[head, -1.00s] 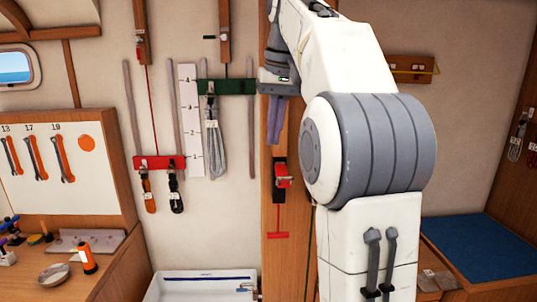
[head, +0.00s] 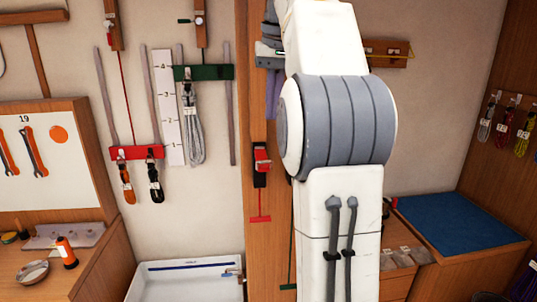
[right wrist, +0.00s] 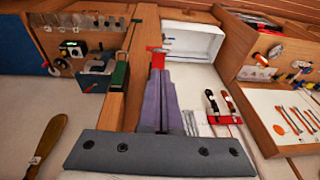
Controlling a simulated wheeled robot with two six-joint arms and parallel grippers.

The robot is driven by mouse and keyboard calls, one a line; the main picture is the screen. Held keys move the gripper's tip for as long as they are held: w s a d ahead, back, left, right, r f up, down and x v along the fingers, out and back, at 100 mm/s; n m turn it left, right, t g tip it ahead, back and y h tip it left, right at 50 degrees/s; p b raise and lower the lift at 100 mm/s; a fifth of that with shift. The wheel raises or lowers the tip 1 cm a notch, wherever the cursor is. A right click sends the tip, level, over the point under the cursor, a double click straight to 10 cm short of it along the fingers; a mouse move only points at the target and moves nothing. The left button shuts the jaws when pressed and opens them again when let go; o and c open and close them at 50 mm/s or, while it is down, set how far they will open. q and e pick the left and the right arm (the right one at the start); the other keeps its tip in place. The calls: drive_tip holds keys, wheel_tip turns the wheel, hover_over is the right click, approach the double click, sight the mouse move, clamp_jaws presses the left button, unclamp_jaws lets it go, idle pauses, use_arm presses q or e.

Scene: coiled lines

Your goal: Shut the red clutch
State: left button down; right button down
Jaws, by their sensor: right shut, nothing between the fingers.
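The red clutch (head: 261,158) is a small red piece on a dark body, mounted on the wooden post. A red line runs from it down to a red T-handle (head: 260,219). I cannot tell its lever's exact position. My right gripper (head: 272,117) is above the clutch and slightly right, partly hidden by my own arm. Its purple-grey fingers point down, shut and empty, and look apart from the clutch. In the right wrist view the shut fingers (right wrist: 159,72) point up the picture, with red parts just beyond their tips. My left gripper is out of view.
A red crossbar (head: 136,153) and a green crossbar (head: 203,73) with hanging coils are on the left wall. A white tray (head: 185,268) stands below. A green clutch (right wrist: 119,76) sits beside the fingers in the right wrist view. A blue-topped bench (head: 460,222) is at right.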

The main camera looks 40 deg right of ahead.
sight(266, 161)
drive_tip(key=b+x, duration=0.1)
drive_tip(key=x, duration=0.9)
drive_tip(key=shift+f, duration=0.35)
